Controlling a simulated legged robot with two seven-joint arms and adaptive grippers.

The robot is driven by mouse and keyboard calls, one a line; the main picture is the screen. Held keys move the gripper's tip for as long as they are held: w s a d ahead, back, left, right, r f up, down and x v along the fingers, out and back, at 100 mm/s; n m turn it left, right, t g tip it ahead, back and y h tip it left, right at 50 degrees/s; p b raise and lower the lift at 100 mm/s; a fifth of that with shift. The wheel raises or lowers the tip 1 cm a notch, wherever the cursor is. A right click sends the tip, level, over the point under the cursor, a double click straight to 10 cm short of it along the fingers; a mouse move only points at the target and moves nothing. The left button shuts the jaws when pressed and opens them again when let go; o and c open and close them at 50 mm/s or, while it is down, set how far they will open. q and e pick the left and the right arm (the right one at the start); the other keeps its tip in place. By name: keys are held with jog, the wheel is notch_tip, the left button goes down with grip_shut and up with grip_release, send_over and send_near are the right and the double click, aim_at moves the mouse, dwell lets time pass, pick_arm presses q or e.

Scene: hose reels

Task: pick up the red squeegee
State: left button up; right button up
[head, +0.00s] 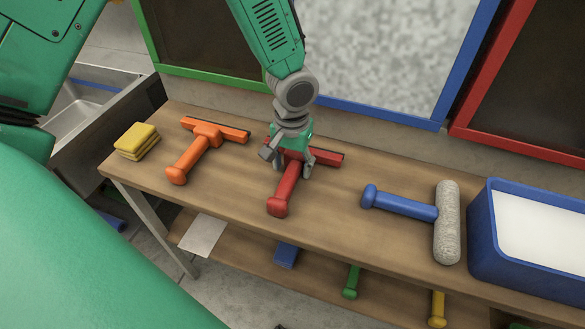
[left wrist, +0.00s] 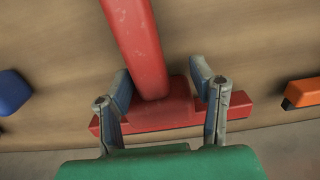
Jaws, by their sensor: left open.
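The red squeegee (head: 287,188) lies on the wooden bench top, its handle toward the front edge and its dark-edged head toward the wall. My left gripper (head: 288,165) is over its head end, pointing down. In the left wrist view the squeegee's handle (left wrist: 136,45) runs up the picture, and the open fingers of my left gripper (left wrist: 162,85) stand on either side of the block where handle meets head. Gaps show between the fingers and the handle. Part of the head is hidden behind the gripper in the head view. My right gripper is not in view.
An orange squeegee (head: 208,134) and yellow sponges (head: 137,141) lie to the left. A blue-handled roller (head: 405,204) and a blue tub (head: 483,232) are to the right. Framed panels stand behind the bench. A lower shelf (head: 240,253) holds more tools.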

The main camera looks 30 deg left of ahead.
aim_at(295, 164)
pick_arm(q)
jog(key=shift+d+f, duration=0.1)
jog(key=shift+f, duration=0.2)
jog(key=shift+d+r, duration=0.15)
jog(key=shift+d, duration=0.3)
jog(key=c, duration=0.3)
grip_shut()
jog(key=shift+a, duration=0.2)
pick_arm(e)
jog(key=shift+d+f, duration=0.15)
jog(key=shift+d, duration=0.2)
pick_arm(q)
jog(key=shift+a+r, duration=0.15)
jog(key=shift+r, duration=0.15)
jog(key=r, duration=0.3)
jog(key=r+p, duration=0.1)
jog(key=r, duration=0.5)
jog(key=shift+d+r, duration=0.1)
jog(key=shift+d, duration=0.15)
jog(key=shift+r, duration=0.1)
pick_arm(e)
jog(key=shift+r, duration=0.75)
